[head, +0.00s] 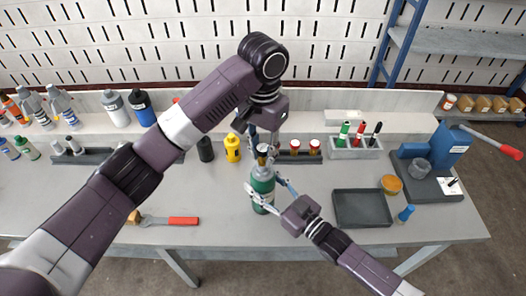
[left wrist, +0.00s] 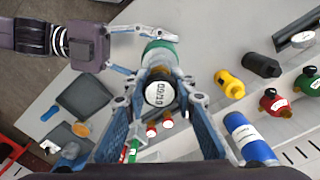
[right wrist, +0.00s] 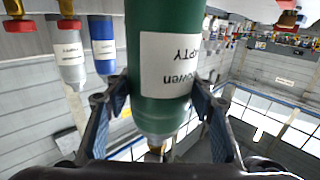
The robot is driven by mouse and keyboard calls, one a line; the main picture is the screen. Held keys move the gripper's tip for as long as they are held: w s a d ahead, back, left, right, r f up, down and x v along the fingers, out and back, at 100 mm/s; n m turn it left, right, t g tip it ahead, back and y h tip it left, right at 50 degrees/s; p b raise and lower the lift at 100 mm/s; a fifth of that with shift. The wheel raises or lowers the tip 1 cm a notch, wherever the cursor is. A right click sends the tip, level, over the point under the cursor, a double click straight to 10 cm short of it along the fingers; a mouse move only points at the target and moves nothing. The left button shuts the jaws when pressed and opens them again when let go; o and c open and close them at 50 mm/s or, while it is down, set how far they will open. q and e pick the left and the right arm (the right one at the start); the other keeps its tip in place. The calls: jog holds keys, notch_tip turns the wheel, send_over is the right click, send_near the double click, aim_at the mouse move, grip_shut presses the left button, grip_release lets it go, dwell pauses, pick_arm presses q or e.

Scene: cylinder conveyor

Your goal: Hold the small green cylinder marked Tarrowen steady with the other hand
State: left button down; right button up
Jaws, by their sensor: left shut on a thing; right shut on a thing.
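The green cylinder (head: 262,186) stands upright near the front middle of the bench. Its white label (right wrist: 170,65) shows upside down in the right wrist view, with "EMPTY" and part of a name ending "owen" readable. My right gripper (head: 270,194) is shut around the cylinder's body from the right, one finger on each side. My left gripper (head: 262,152) comes from above and is shut on the cylinder's top fitting. In the left wrist view this fitting (left wrist: 160,93) shows a round white face with dark print, between the fingers.
A dark empty tray (head: 361,208) lies to the right, with an orange round container (head: 391,185) and a blue press-like device (head: 440,150) beyond. A yellow bottle (head: 232,149) and a black one (head: 205,149) stand behind left. A red-handled tool (head: 170,221) lies at front left.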

pick_arm(q)
jog(key=shift+n, duration=1)
jog(key=n, duration=0.5)
jog(key=shift+n, duration=0.5)
jog(key=n, duration=0.4)
jog(key=shift+r+n, duration=0.1)
jog(key=shift+n, duration=0.9)
